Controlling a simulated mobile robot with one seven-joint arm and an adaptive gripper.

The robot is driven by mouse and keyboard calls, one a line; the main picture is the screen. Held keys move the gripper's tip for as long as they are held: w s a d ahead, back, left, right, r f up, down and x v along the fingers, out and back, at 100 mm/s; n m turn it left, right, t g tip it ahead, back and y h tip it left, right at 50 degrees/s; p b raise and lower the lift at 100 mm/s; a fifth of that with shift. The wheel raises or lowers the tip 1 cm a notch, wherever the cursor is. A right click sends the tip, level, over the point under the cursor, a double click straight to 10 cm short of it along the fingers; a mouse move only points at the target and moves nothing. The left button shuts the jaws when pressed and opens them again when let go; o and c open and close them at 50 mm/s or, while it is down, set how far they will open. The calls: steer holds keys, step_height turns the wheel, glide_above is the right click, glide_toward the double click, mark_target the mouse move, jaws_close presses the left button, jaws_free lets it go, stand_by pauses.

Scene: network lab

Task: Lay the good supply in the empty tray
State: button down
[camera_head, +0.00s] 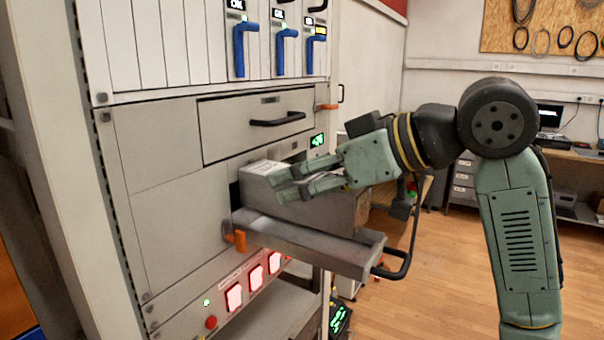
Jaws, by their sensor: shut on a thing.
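The supply is a grey metal box (335,212) with a pale label on its top. It lies lengthwise over the pulled-out tray (345,262), its inner end at the rack opening. The tray is a grey drawer with a black handle at its outer end. My gripper (281,184) reaches in from the right, above the box, and is shut on it. The fingers hide part of the box's top, and the grip on it is not clearly visible. The tray's near wall hides the box's underside, so I cannot tell whether it rests on the tray floor.
An orange latch (236,240) sits at the tray's near side. A closed drawer (258,122) with a black handle is above. Units with blue handles (245,48) fill the rack's top. Red-lit switches (254,278) are below. The wooden floor to the right is open.

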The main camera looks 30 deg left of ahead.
mark_target(364, 190)
steer(key=shift+f+b, duration=1.4)
steer(key=shift+f, duration=0.5)
steer(key=shift+d, duration=0.15)
steer(key=c, duration=0.9)
jaws_free()
steer(key=shift+o, duration=1.3)
steer(key=shift+f, duration=0.15)
steer(key=v, duration=1.2)
steer(key=shift+d, duration=0.1)
